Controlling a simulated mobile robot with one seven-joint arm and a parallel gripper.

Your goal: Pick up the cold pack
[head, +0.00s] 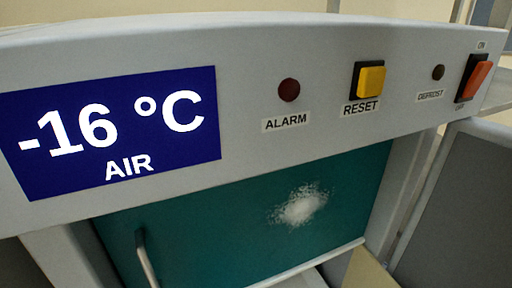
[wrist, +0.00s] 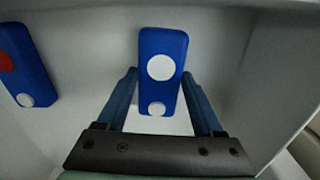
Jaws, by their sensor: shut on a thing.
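A blue cold pack (wrist: 161,42) with a large white disc and a smaller white disc stands between my gripper's fingers in the wrist view. My gripper (wrist: 159,76) is shut on it, one finger along each side. A second blue pack (wrist: 28,62), with a red disc and a white disc, lies at the left edge of the wrist view, apart from my gripper. Neither pack nor my gripper shows in the head view.
Pale walls (wrist: 260,70) rise close around my gripper. In the head view, a grey panel (head: 240,75) carries a blue display (head: 115,130) reading -16 °C AIR, a dark alarm lamp (head: 289,90), a yellow reset button (head: 370,80) and an orange switch (head: 474,80). Below is a frosted teal front (head: 230,235).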

